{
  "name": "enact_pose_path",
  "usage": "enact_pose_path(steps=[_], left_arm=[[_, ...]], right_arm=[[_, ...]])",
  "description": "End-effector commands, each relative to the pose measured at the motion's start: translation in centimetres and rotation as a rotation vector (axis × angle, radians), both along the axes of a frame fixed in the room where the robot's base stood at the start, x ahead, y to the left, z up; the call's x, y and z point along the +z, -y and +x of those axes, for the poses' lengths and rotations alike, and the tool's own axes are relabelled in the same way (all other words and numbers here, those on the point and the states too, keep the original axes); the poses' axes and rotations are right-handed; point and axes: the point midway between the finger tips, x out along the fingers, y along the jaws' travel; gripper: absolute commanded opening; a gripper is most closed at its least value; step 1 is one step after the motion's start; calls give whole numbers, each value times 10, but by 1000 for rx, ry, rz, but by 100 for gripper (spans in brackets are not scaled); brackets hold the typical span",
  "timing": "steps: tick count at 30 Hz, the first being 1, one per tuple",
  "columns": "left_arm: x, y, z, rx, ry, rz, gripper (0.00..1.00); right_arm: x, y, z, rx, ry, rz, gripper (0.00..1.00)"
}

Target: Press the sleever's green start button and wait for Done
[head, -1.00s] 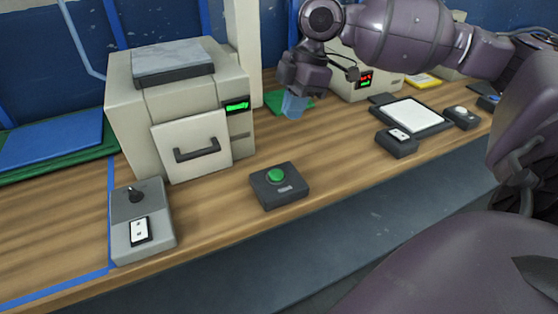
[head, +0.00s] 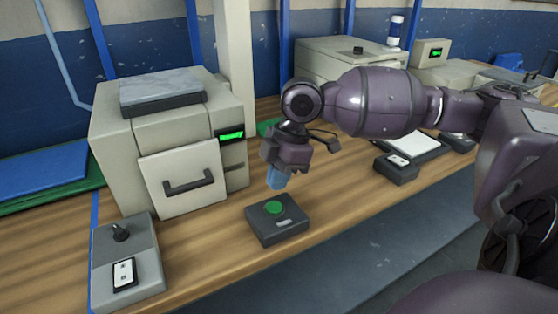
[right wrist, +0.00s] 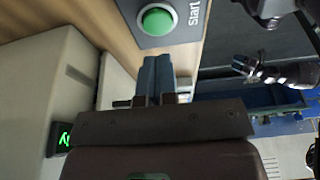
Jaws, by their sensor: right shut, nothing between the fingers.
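The green start button (head: 274,208) is a round dome on a dark box (head: 290,229) on the bench. In the right wrist view the green button (right wrist: 157,21) shows at the top, beside the word "Start". My right gripper (head: 277,181) is shut and empty, its blue fingertips pointing down just above and behind the button, apart from it. Its closed blue fingers also show in the right wrist view (right wrist: 156,75). A beige machine (head: 180,130) with a drawer handle and a lit green display (head: 231,136) stands left of the button; the display text is too small to read.
A grey control box (head: 125,245) with a black knob and a switch sits at the front left. A smaller dark switch box (head: 396,168) and a white-topped pad (head: 418,147) lie to the right. Blue and green sheets (head: 45,170) lie at the far left.

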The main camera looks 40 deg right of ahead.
Motion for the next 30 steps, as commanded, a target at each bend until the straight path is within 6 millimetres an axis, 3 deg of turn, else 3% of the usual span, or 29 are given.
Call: enact_pose_path(steps=[3,9,25,30], left_arm=[[-11,-1,-4,-2,-20,4,68],[-15,-5,-6,-5,-30,12,68],[-13,-4,-5,-4,-24,8,68],[-7,-2,-2,-4,-11,4,68]], right_arm=[[-23,-2,0,0,-8,0,0],[-40,-2,1,1,-3,0,0],[-44,-2,1,0,2,0,0],[-54,-2,0,-1,4,2,0]])
